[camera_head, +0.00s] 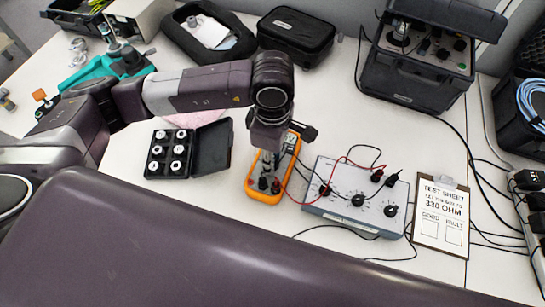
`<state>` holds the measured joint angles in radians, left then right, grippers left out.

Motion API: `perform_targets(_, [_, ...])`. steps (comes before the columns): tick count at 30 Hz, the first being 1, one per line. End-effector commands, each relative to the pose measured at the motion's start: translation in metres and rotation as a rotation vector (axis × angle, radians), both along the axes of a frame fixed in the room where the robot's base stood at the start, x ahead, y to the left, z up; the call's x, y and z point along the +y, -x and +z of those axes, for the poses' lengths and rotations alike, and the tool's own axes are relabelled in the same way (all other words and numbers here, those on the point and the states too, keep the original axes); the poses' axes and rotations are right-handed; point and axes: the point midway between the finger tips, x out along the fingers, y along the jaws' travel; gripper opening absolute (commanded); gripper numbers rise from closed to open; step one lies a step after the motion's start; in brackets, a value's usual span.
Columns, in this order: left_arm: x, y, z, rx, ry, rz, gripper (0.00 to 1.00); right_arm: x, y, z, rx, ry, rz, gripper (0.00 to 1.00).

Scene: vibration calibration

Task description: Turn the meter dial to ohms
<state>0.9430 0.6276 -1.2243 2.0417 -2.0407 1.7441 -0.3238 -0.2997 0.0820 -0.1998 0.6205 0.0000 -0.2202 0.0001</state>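The orange meter (262,196) lies on the white table near the middle of the view. Part of its display end shows at its far right, and dark plugs with leads sit at its near end. My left gripper (268,158) points down over the middle of the meter and hides the dial. Its fingertips are too small and overlapped to show whether they are open or touch the dial. My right gripper is not in view.
A grey box with black knobs (345,205) stands right of the meter, joined by red and black leads. A test sheet clipboard (441,213) reads 330 ohm. An open black case of several round pieces (153,166) lies left. Black cases (296,37) stand behind.

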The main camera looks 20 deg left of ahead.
Motion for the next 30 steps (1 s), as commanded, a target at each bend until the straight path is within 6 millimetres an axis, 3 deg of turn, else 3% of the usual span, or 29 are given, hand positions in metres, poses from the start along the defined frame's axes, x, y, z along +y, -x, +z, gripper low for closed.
perform_targets(3, [0.000, -0.001, 0.001, -0.003, 0.001, 0.001, 0.01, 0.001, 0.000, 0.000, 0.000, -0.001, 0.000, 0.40])
perform_targets(4, [0.000, -0.001, 0.001, -0.003, 0.001, 0.001, 0.26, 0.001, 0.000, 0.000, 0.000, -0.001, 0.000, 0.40])
perform_targets(9, [0.000, -0.001, 0.001, -0.002, 0.001, 0.001, 0.43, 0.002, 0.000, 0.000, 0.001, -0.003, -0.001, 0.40])
perform_targets(20, [-0.001, -0.001, 0.008, -0.003, 0.002, 0.001, 0.43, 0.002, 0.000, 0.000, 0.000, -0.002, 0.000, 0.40])
perform_targets(30, [-0.001, -0.002, 0.074, -0.007, 0.002, -0.001, 0.43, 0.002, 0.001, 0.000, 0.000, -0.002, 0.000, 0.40])
